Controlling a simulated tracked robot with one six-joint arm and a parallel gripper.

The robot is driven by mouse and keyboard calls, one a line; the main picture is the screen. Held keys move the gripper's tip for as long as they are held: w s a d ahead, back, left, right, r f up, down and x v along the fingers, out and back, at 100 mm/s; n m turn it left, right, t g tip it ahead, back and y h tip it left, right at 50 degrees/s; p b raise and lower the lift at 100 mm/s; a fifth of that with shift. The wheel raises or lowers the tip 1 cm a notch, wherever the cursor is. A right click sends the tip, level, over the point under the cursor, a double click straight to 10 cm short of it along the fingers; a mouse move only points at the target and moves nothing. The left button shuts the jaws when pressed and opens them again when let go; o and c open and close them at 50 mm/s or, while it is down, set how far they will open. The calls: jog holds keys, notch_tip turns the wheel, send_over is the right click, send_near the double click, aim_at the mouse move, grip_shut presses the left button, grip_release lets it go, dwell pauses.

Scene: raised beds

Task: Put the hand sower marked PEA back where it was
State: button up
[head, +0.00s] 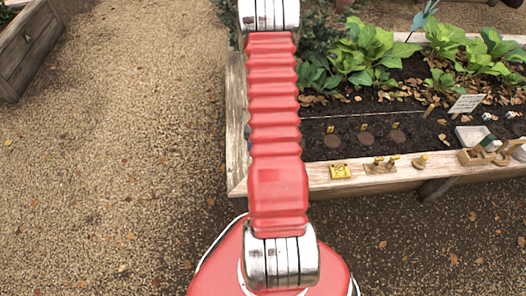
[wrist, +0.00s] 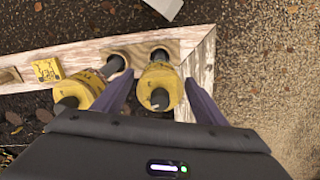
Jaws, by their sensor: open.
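In the wrist view two yellow hand sowers with dark tips stand near the corner of the wooden bed rim (wrist: 85,52). One sower (wrist: 160,75) is between the two purple fingers of my gripper (wrist: 160,100). The fingers are open and apart on either side of it; I cannot tell if they touch it. The other sower (wrist: 88,88) leans just left of the left finger. A round recess in the rim shows behind each one. No PEA marking can be read on either. In the head view my arm hides the sowers and my gripper.
A yellow card (wrist: 47,70) lies on the rim left of the sowers; it also shows in the head view (head: 340,171). Small wooden holders (head: 380,165) stand farther right along the rim. A white sign (head: 467,104) and green plants (head: 365,50) are in the bed. Gravel (head: 110,150) is open to the left.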

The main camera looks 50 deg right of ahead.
jog(key=shift+r, duration=6.1)
jog(key=shift+w+a+r, duration=0.1)
jog(key=shift+w+r, duration=0.05)
jog(key=shift+r, duration=0.05)
jog(key=w+a+r+n+t+h, duration=0.1)
jog(key=w+a+r+n, duration=0.25)
jog(key=a+r, duration=0.55)
jog(key=w+a+r+n+t, duration=0.15)
jog(key=w+a+r, duration=0.25)
jog(key=a+r, duration=0.5)
jog(key=s+a+r+n+t, duration=0.1)
jog(key=s+a+r+n, duration=0.3)
jog(key=a+r, duration=0.3)
jog(key=s+a+r+n+t+y, duration=0.1)
jog(key=s+a+r+n+t, duration=0.1)
jog(key=s+a+r, duration=0.4)
jog(key=shift+a+r+n, duration=0.8)
jog(key=shift+a+n, duration=0.1)
jog(key=shift+a, duration=1.55)
